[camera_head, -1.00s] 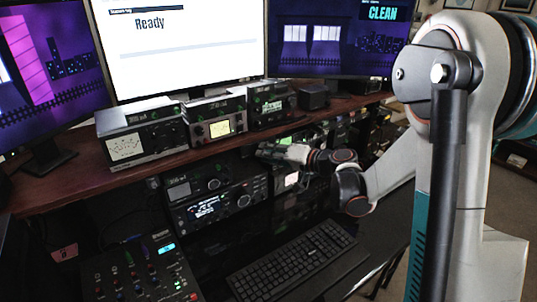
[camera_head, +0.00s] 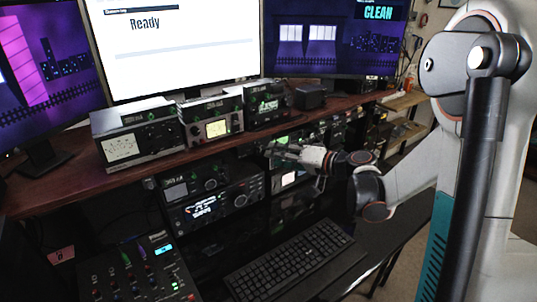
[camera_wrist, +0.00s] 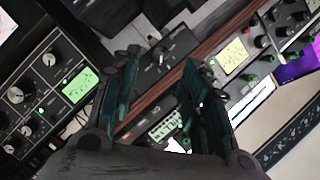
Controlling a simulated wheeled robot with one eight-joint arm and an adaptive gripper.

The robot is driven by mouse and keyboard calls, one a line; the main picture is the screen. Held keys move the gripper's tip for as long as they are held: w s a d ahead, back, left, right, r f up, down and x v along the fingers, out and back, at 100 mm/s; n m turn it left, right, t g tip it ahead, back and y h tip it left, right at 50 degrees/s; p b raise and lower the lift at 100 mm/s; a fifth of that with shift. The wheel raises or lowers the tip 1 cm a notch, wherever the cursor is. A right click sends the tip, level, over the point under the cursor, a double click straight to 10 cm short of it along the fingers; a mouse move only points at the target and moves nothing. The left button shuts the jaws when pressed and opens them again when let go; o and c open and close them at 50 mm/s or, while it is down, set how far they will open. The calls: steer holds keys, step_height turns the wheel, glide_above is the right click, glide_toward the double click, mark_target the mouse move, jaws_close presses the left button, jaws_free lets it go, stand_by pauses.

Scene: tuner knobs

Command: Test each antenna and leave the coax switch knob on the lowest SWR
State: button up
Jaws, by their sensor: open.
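My gripper (camera_head: 287,152) is in front of the shelf edge, right of the stacked radios, in the head view. In the wrist view its two dark teal fingers (camera_wrist: 157,100) are apart with nothing between the tips. Beyond them is a dark box with a black knob (camera_wrist: 160,56), which looks like the coax switch; the fingers are apart from it, and its position labels are too small to read. A yellow-lit meter (camera_head: 217,128) stands on the shelf and shows in the wrist view (camera_wrist: 232,56). A white-faced meter (camera_head: 121,147) is left of it. Their readings are unreadable.
A monitor (camera_head: 180,55) reads "Ready"; another (camera_head: 335,40) shows "CLEAN". A radio (camera_head: 215,205) sits under the wooden shelf (camera_head: 60,192). A mixer (camera_head: 135,272) and keyboard (camera_head: 292,260) lie on the desk. A green-display radio (camera_wrist: 78,87) is left of the fingers.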

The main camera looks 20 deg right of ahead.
steer(key=v, duration=0.6)
steer(key=shift+s, duration=0.2)
steer(key=shift+d, duration=0.1)
steer(key=shift+c, duration=0.5)
jaws_close()
stand_by(0.5)
